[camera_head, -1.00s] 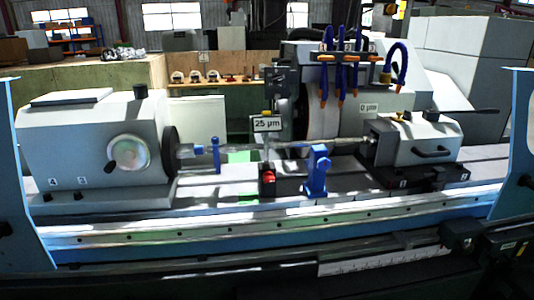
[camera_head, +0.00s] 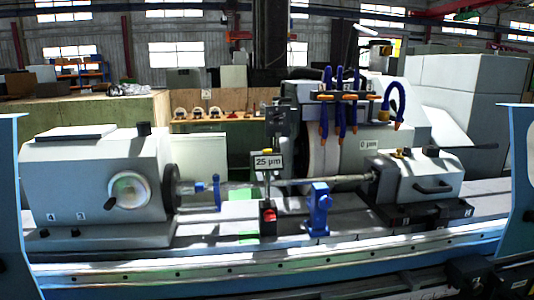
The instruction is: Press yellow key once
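A small yellow part (camera_head: 267,151), which may be the yellow key, sits just above the white "25 µm" sign (camera_head: 268,162) on the dark upright gauge (camera_head: 279,122) at the middle of the grinder. It is too small to tell whether it is pressed. A red knob (camera_head: 268,215) is at the foot of the gauge. Neither of my grippers is in view.
The grey headstock (camera_head: 95,185) with its handwheel stands at left. The tailstock (camera_head: 415,178) stands at right. A blue steady rest (camera_head: 319,210) and a thin horizontal shaft (camera_head: 295,182) lie between them. A dark panel (camera_head: 480,276) is at lower right.

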